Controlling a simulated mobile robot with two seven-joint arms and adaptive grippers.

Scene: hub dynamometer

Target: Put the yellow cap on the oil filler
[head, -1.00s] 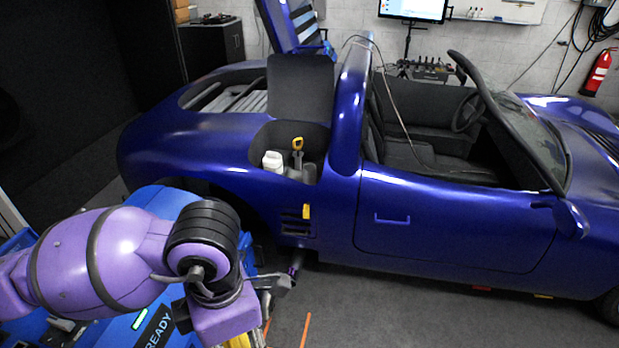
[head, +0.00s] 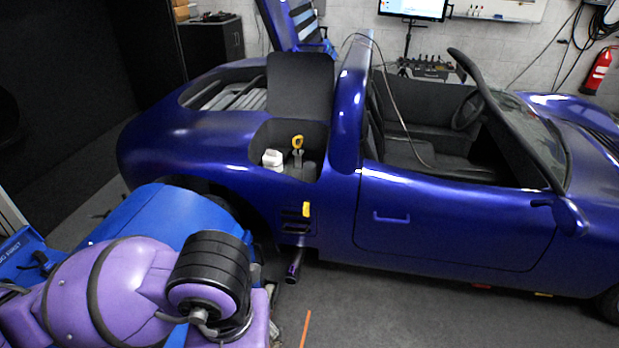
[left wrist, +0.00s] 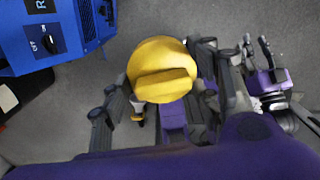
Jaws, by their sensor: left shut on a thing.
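The yellow cap (left wrist: 162,70), round with a raised grip bar, sits between the dark fingers of my left gripper (left wrist: 160,95) in the left wrist view. The gripper is shut on it. The open bay in the blue car's rear side holds a white-capped container (head: 272,159), a yellow-handled dipstick (head: 297,145) and a dark neck (head: 309,171), which may be the oil filler. A purple and dark gripper-like part (left wrist: 262,62) shows at right in the left wrist view.
The blue car (head: 430,225) fills the middle, with a raised lid (head: 300,85) behind the bay. A blue machine (head: 170,215) stands by the rear wheel.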

